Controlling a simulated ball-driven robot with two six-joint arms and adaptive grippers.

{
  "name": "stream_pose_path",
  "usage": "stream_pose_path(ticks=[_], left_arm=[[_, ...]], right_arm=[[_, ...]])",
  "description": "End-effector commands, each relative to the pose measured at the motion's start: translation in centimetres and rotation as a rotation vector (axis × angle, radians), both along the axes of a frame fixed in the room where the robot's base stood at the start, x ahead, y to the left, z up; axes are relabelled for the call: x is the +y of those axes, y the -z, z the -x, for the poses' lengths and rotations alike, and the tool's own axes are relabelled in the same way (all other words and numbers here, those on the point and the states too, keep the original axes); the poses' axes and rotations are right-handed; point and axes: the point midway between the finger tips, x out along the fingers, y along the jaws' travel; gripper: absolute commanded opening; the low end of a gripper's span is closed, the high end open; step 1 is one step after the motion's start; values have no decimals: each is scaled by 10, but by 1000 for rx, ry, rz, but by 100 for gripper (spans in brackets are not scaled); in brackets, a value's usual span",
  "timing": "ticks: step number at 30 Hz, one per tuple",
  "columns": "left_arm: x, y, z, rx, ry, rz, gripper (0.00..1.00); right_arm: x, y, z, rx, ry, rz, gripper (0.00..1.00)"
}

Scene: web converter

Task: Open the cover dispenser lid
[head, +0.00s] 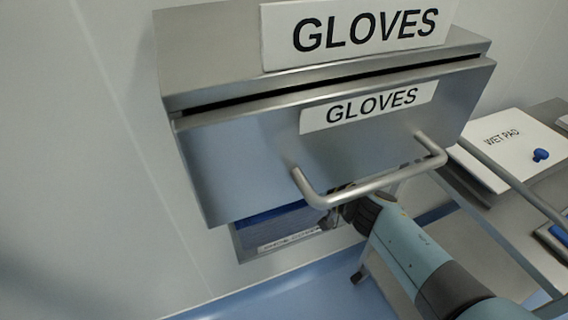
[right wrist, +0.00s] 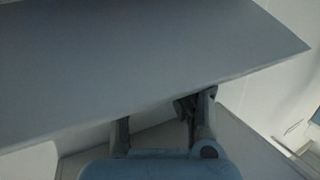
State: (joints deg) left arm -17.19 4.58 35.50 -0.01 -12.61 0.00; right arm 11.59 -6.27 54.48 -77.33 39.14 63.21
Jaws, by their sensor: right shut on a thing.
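The cover dispenser (head: 285,243) is the low box under the gloves dispenser in the head view. Blue shows inside it above a small label that is too small to read surely. My right gripper (head: 338,214) is beside its right end, below the gloves handle. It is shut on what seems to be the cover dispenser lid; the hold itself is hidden. In the right wrist view a large grey panel (right wrist: 140,55) fills the top, and my right gripper (right wrist: 165,122) is at its lower edge. My left gripper is not in view.
The gloves dispenser (head: 230,165) hangs close above, its bar handle (head: 385,180) jutting out over my right gripper. A steel table (head: 440,215) at the right holds a white wet pad box (head: 505,150) with a blue knob. A white wall stands at the left.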

Motion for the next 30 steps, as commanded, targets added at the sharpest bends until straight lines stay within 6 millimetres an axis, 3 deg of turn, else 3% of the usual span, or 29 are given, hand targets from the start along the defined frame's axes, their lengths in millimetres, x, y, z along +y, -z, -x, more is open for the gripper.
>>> stream_pose_path(ticks=[1,2,3,12,23,30], left_arm=[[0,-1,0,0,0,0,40],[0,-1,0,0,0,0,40],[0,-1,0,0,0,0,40],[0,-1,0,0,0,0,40],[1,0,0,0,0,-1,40],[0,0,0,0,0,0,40]], right_arm=[[-5,-13,-9,-26,7,-1,0],[-5,-13,-9,-26,7,-1,0],[-5,-13,-9,-26,7,-1,11],[-4,-10,-7,-20,6,-2,51],[-5,-7,-2,-15,5,-2,52],[-33,-11,31,-15,5,1,52]])
